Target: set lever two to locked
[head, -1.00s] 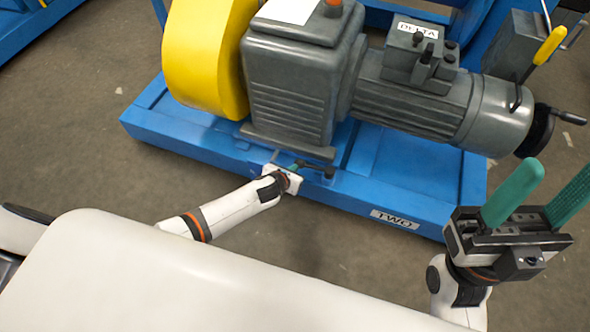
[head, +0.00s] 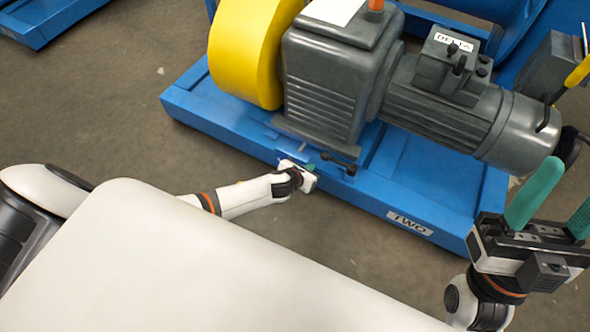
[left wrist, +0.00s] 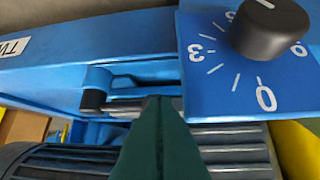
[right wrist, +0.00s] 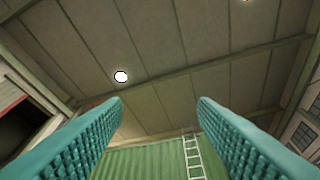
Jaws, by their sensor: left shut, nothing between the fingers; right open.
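A plate marked TWO (head: 410,223) is on the front of the blue base frame (head: 450,205). A small black-ended lever (head: 350,166) sticks out at the frame's edge, left of that plate. In the left wrist view its black end (left wrist: 95,100) lies left of the fingers. My left gripper (head: 311,168) is shut and empty, just left of this lever; I cannot tell whether it touches it. My right gripper (head: 550,210) is open, empty and raised at the right. No lock marking is readable.
A grey motor (head: 450,105) labelled DELTA and a yellow guard (head: 243,50) stand on the frame. A yellow handle (head: 580,72) is at the upper right. The left wrist view shows a black knob (left wrist: 270,28) on a numbered blue dial plate (left wrist: 225,85).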

